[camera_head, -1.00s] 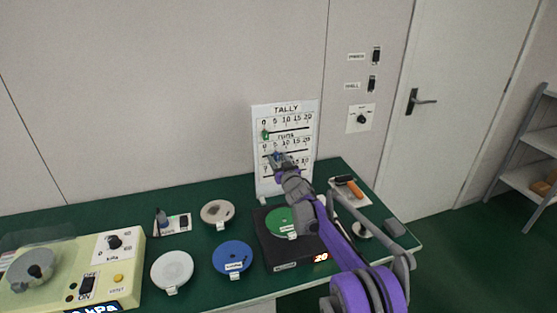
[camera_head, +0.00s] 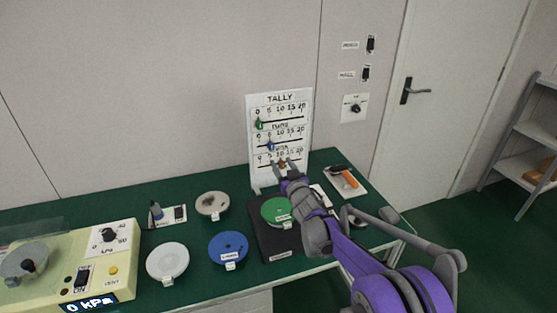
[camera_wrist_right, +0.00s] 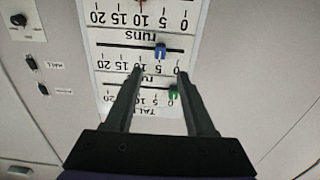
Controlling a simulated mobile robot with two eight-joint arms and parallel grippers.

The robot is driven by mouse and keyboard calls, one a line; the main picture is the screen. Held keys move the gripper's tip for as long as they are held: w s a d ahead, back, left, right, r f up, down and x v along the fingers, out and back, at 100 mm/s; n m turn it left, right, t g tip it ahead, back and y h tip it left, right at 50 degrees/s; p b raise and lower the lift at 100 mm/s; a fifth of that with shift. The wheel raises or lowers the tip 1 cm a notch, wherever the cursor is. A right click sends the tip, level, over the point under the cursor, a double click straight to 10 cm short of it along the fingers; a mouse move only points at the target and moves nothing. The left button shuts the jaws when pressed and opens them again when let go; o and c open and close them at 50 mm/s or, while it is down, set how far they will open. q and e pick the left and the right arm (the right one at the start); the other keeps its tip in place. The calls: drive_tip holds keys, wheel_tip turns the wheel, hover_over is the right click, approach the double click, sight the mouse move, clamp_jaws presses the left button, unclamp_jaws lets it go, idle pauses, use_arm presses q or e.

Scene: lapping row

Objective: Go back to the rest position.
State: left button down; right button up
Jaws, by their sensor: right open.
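My right gripper (camera_head: 290,167) is open and empty in front of the lower part of the white tally board (camera_head: 251,178). In the right wrist view its two fingers (camera_wrist_right: 160,80) are spread apart, with the board (camera_wrist_right: 138,22) upside down beyond them. The board carries a green slider (camera_head: 259,125) on the top row, near 0, and a blue slider (camera_head: 270,146) on the middle row, near 5. An orange-brown slider (camera_head: 282,165) shows on the bottom row between the fingertips. I cannot tell whether the fingers touch it. My left gripper is not in view.
The green table holds a white disc (camera_head: 167,258), a blue disc (camera_head: 228,246), a green disc (camera_head: 275,208) on a black unit (camera_head: 272,245), and a cream machine (camera_head: 125,262) at left. An orange-handled tool (camera_head: 349,178) lies at right. A door (camera_head: 455,90) stands behind.

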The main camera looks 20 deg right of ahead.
drive_tip(key=shift+s, duration=0.25)
drive_tip(key=s+r+m+g+h+p, duration=0.1)
drive_tip(key=s+r+g+h+p, duration=0.15)
drive_tip(key=s, duration=0.55)
drive_tip(key=s+r+m+g+h+p, duration=0.1)
drive_tip(key=s+r+g+p, duration=0.15)
drive_tip(key=s, duration=0.65)
drive_tip(key=s+a+f+g+y+p, duration=0.1)
drive_tip(key=s+a+f+g, duration=0.1)
drive_tip(key=s, duration=0.7)
drive_tip(key=s+a+f+n+g+y+p, duration=0.1)
drive_tip(key=s+a+f+g, duration=0.1)
drive_tip(key=s, duration=0.8)
drive_tip(key=s+a+f+g+y+p, duration=0.1)
drive_tip(key=s+f, duration=0.4)
drive_tip(key=s, duration=0.5)
drive_tip(key=a+g+p, duration=0.1)
drive_tip(key=g, duration=0.1)
drive_tip(key=shift+s+n+g, duration=0.15)
drive_tip(key=shift+n+g, duration=0.15)
